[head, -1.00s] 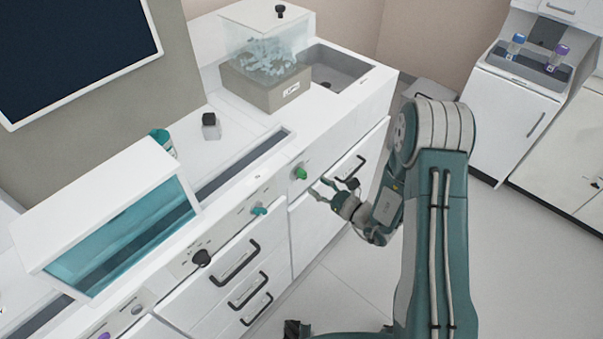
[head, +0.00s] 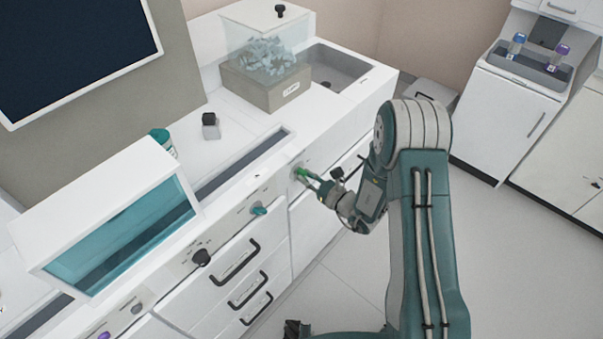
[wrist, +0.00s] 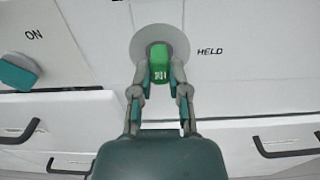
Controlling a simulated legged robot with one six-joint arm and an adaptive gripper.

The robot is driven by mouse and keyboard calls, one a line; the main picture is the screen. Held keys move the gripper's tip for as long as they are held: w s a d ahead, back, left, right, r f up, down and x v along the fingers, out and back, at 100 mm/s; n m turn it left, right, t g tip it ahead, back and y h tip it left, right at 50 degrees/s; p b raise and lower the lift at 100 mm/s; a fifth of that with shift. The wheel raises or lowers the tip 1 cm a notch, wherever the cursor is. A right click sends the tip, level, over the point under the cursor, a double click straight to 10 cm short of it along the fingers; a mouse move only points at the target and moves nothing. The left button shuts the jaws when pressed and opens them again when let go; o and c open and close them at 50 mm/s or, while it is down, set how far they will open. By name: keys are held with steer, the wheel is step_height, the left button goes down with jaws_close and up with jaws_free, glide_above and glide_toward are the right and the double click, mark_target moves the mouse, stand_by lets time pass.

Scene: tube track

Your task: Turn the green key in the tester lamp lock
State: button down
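The green key (wrist: 159,54) sits in a round grey lock plate (wrist: 180,42) on the white cabinet front, with "HELD" printed to its right in the wrist view. In the head view the green key (head: 301,172) is partly covered by my fingers. My gripper (wrist: 159,72) has one finger on each side of the key, close to its sides. In the head view my gripper (head: 311,178) reaches the cabinet front from the right. I cannot tell whether the fingers press on the key or only stand around it.
A teal knob (wrist: 18,72) marked "ON" is left of the lock; it also shows in the head view (head: 258,210). Black drawer handles (head: 238,262) stick out below. A clear-topped box (head: 265,58) stands on the counter above. The floor at right is clear.

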steer(key=n, duration=0.3)
stand_by(0.5)
steer(key=shift+n, duration=0.5)
steer(key=shift+w+n, duration=0.1)
steer(key=shift+n, duration=1.1)
steer(key=shift+r, duration=0.1)
steer(key=shift+n, duration=1.6)
